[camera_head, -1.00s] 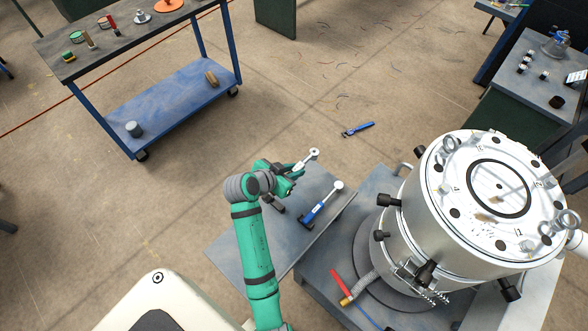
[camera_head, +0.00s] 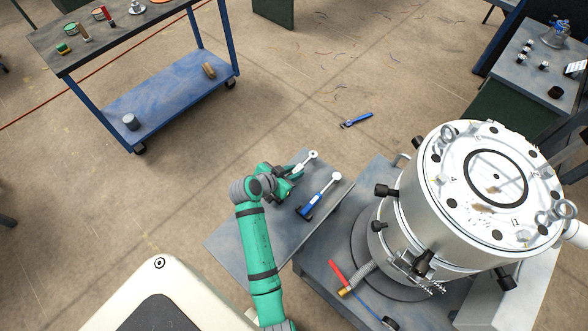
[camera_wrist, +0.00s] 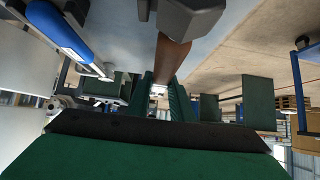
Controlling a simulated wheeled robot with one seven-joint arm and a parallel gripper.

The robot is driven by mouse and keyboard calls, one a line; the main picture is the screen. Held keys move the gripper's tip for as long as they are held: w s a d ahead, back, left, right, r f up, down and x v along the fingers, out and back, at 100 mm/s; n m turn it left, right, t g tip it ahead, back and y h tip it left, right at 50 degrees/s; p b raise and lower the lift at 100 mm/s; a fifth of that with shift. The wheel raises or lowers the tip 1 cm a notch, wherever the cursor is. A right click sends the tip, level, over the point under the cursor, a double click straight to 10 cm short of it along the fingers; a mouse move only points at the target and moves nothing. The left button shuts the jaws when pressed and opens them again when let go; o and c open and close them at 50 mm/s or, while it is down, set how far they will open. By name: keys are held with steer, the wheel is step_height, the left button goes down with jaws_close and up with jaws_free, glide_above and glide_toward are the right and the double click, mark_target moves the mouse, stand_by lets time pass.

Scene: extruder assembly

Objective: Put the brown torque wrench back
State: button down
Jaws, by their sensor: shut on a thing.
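My gripper (camera_head: 290,178) is shut on the brown torque wrench, at the far left part of the grey plate. In the wrist view the brown handle (camera_wrist: 172,60) runs between the green fingers (camera_wrist: 163,92), with a dark grey end beyond. In the head view the wrench's pale shaft and round head (camera_head: 312,155) stick out to the upper right. The gripper hides its handle there. A blue torque wrench (camera_head: 318,198) lies on the plate (camera_head: 235,245) just to the right, roughly parallel. It also shows in the wrist view (camera_wrist: 60,32). I cannot tell whether the held wrench touches the plate.
The large silver extruder cylinder (camera_head: 480,195) stands right of the plate. A red-handled tool (camera_head: 338,273) is at its base. A blue tool (camera_head: 356,119) lies on the floor beyond. A blue cart (camera_head: 180,90) is at upper left. The floor between is mostly clear.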

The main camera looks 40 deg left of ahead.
steer(key=shift+s+a, duration=0.2)
steer(key=shift+w+d, duration=0.1)
steer(key=shift+d, duration=0.15)
steer(key=shift+a, duration=0.2)
steer(key=shift+d, duration=0.1)
stand_by(0.7)
steer(key=shift+w+f, duration=0.1)
steer(key=shift+f, duration=0.1)
steer(key=shift+f, duration=0.15)
steer(key=shift+d+f, duration=0.1)
steer(key=shift+f, duration=0.2)
steer(key=shift+f, duration=0.4)
